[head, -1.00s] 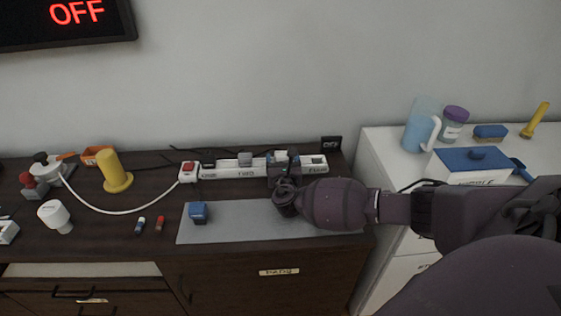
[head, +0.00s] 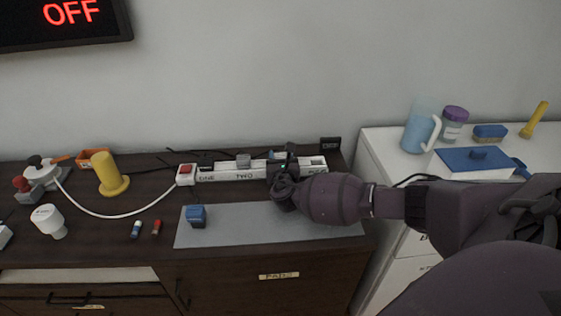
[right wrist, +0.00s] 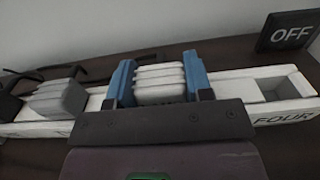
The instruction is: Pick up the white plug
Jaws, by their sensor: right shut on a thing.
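The white plug (right wrist: 159,83) is ribbed and sits at the power strip (right wrist: 285,112), between the two blue fingers of my right gripper (right wrist: 160,85) in the right wrist view. The fingers are closed against its sides. In the head view my right gripper (head: 281,168) is over the right part of the strip (head: 228,172) and mostly hides the plug. I cannot tell whether the plug is still seated in its socket. My left gripper is not in view.
A grey plug (right wrist: 55,98) sits left of the white one. A blue block (head: 196,216) rests on the grey mat (head: 250,228). A yellow stand (head: 107,176), a white bulb (head: 48,220) and small batteries lie left. A small OFF sign (right wrist: 289,36) stands behind the strip.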

